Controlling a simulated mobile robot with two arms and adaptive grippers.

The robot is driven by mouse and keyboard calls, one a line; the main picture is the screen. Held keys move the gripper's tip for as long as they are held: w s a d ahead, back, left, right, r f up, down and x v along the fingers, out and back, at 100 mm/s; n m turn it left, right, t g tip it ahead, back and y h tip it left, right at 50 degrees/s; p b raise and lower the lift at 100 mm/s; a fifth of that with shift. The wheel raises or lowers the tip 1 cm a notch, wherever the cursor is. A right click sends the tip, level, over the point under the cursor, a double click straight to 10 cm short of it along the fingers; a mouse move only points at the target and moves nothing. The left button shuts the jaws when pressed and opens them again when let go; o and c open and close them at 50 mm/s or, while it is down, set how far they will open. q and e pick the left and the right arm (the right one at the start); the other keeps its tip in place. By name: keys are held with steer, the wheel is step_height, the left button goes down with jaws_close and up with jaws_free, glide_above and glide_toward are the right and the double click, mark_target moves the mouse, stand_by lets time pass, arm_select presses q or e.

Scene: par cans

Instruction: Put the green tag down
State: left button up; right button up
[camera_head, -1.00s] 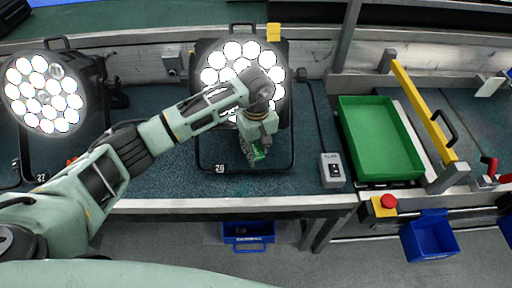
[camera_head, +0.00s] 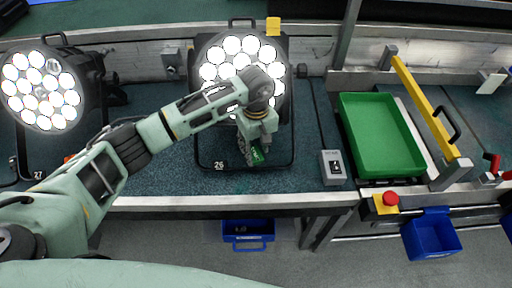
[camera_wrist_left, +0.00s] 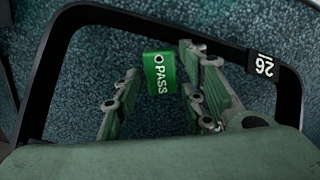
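The green tag (camera_wrist_left: 160,73), marked PASS with a hole at one end, shows between and just beyond the fingertips of my left gripper (camera_wrist_left: 157,62). The fingers are spread, with a narrow dark gap on each side of the tag. In the head view the tag (camera_head: 257,155) is at the gripper's lower end, inside the black bracket of light 26. Whether it touches the bench mat is hard to tell. The left gripper (camera_head: 252,152) points down in front of that light. My right gripper is out of view.
The lit par can 26 (camera_head: 241,62) stands just behind the gripper, and par can 27 (camera_head: 40,88) is at the left. A grey switch box (camera_head: 332,167) and a green tray (camera_head: 380,135) are to the right. Bare mat (camera_head: 305,125) lies between light and tray.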

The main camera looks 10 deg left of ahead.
mark_target(256, 154)
arm_select(q)
steer(key=shift+r+p, duration=0.3)
steer(key=shift+p, duration=0.15)
steer(key=shift+r+p, duration=0.5)
steer(key=shift+p, duration=0.15)
steer(key=shift+w+a+r+b, duration=0.1)
steer(key=shift+w+r+b, duration=0.1)
steer(key=shift+r+b, duration=0.45)
step_height(256, 154, up, 10)
steer(key=b, duration=0.1)
steer(key=shift+s+b, duration=0.15)
steer(key=shift+b, duration=0.2)
